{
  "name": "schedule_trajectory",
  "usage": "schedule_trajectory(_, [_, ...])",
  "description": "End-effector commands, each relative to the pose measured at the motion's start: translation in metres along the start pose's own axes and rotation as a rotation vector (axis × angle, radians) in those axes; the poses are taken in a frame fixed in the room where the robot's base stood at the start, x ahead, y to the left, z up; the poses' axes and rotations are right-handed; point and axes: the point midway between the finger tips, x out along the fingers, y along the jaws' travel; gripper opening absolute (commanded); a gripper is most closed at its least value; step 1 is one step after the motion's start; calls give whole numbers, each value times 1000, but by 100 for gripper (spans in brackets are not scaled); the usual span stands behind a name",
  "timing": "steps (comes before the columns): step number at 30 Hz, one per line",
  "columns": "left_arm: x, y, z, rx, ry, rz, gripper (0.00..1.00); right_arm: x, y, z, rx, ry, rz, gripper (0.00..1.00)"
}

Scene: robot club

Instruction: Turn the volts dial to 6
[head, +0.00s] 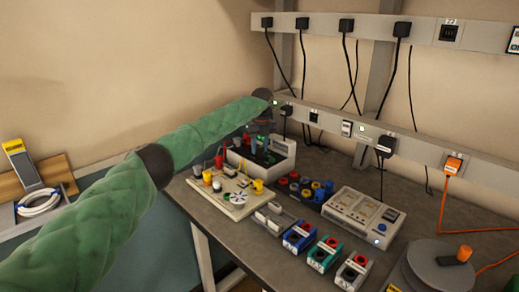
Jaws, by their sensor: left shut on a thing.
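My left arm in a green sleeve comes in from the left, and its dark gripper (258,135) is at the back of the bench, over a pale open-topped box (284,163) with dark and green things in it. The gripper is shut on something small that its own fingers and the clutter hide. A pale meter unit (346,207) with two panels and a dark knob (391,215) stands to the right, apart from the gripper. No volts scale or number is readable, so I cannot tell the dial's setting. My right gripper is not in view.
A cream board (237,206) with colored parts lies in front of the box. Blue, green and grey terminal blocks (322,254) line the front edge. A grey reel (432,268) is at the right. Sockets and hanging black cables are on the wall rails (440,155).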

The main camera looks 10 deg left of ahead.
Motion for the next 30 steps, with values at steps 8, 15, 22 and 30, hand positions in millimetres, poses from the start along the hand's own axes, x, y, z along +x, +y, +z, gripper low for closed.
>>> schedule_trajectory(8, [-1,0,1,-97,3,-1,12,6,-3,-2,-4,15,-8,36])
schedule_trajectory(15, [-2,0,1,-120,5,-1,12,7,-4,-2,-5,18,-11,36])
schedule_trajectory(22, [-2,0,1,-120,5,-1,12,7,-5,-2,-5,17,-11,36])
schedule_trajectory(30, [-1,0,1,-119,6,-1,57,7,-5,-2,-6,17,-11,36])
